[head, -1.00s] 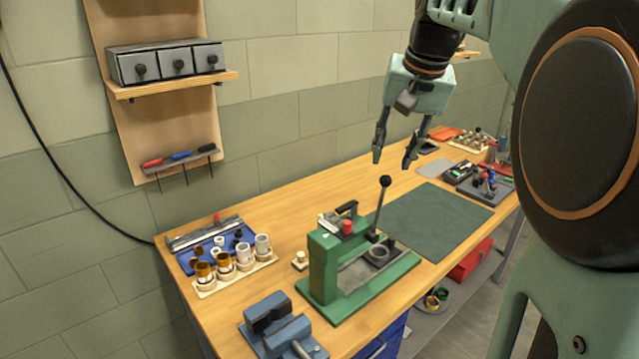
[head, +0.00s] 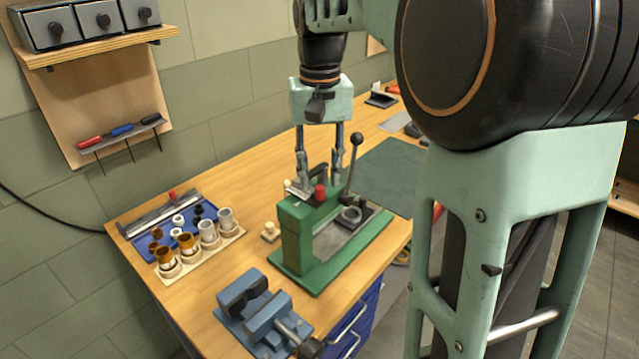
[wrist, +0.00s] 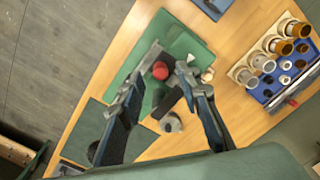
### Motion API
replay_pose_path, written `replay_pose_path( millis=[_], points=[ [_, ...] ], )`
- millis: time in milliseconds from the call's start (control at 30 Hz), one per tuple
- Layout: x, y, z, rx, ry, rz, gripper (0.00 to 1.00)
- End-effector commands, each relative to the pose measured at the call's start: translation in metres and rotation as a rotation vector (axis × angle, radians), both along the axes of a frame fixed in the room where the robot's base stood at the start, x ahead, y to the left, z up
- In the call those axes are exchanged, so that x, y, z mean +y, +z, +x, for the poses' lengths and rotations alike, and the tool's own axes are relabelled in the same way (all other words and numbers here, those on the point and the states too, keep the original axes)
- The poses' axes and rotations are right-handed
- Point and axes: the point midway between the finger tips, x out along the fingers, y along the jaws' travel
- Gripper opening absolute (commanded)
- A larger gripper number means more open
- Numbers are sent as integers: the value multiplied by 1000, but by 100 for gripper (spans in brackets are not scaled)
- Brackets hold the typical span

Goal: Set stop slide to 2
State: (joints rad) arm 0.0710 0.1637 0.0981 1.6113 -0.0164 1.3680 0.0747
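The green press (head: 291,240) stands on the wooden bench. On its top are a red knob (head: 320,192), a pale metal piece (head: 297,193) and a dark handle-like part; I cannot tell for sure which is the stop slide, and no numbers are readable. My gripper (head: 318,180) points down just above the press top, with its fingers apart. In the wrist view the red knob (wrist: 160,70) shows between or just below the open fingertips (wrist: 168,60). I cannot tell whether a finger touches anything.
The press lever with a black ball (head: 356,139) rises close to the right of my gripper. A blue-grey vise (head: 262,312) is in front. A blue tray (head: 180,222) and a pale rack of cups (head: 205,254) lie left. A dark green mat (head: 390,172) is clear.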

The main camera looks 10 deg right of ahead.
Motion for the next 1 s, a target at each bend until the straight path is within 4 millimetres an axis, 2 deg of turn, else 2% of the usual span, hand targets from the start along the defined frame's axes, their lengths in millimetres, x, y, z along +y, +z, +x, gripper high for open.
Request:
replay_pose_path(
  millis=[33,200,500,567,800,1000],
  points=[
    [0,-8,-1,3,0,0,31],
    [0,-21,0,0,0,0,31],
    [0,-24,0,-1,0,0,31],
    [0,-24,0,-1,0,0,27],
    [0,-24,0,-1,0,0,1],
    [0,-24,0,-1,0,0,0]
  ],
)
